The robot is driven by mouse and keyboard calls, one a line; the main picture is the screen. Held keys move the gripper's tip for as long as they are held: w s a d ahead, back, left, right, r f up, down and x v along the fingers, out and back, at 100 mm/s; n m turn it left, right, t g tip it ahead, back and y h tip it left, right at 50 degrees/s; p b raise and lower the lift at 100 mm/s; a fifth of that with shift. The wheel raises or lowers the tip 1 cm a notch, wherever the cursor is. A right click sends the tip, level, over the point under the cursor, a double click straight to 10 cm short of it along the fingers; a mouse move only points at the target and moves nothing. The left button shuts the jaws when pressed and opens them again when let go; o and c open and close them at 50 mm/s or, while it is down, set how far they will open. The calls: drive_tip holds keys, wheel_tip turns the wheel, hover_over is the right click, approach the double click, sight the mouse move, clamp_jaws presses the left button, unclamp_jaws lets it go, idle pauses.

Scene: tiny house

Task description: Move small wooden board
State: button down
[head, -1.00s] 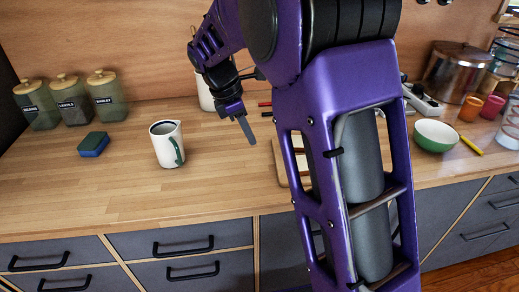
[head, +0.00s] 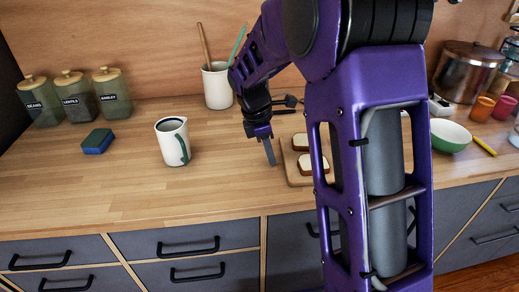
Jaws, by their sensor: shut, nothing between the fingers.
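A small wooden board (head: 293,174) lies flat on the wooden counter in the head view, right of the middle. Slices of bread (head: 307,165) with dark crusts rest on it. My arm hides the board's right part. My gripper (head: 269,153) points down just left of the board, with its fingers close to the board's left edge. I cannot tell whether they touch it. The gripper is shut with nothing in it.
A white jug with a green handle (head: 172,141) stands left of my gripper. A utensil crock (head: 217,86) stands behind. A blue-green sponge (head: 97,141) and jars (head: 112,92) are at left, a green bowl (head: 448,136) and a pot (head: 467,71) at right. The counter front is clear.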

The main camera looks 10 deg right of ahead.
drive_tip(key=shift+d, duration=0.85)
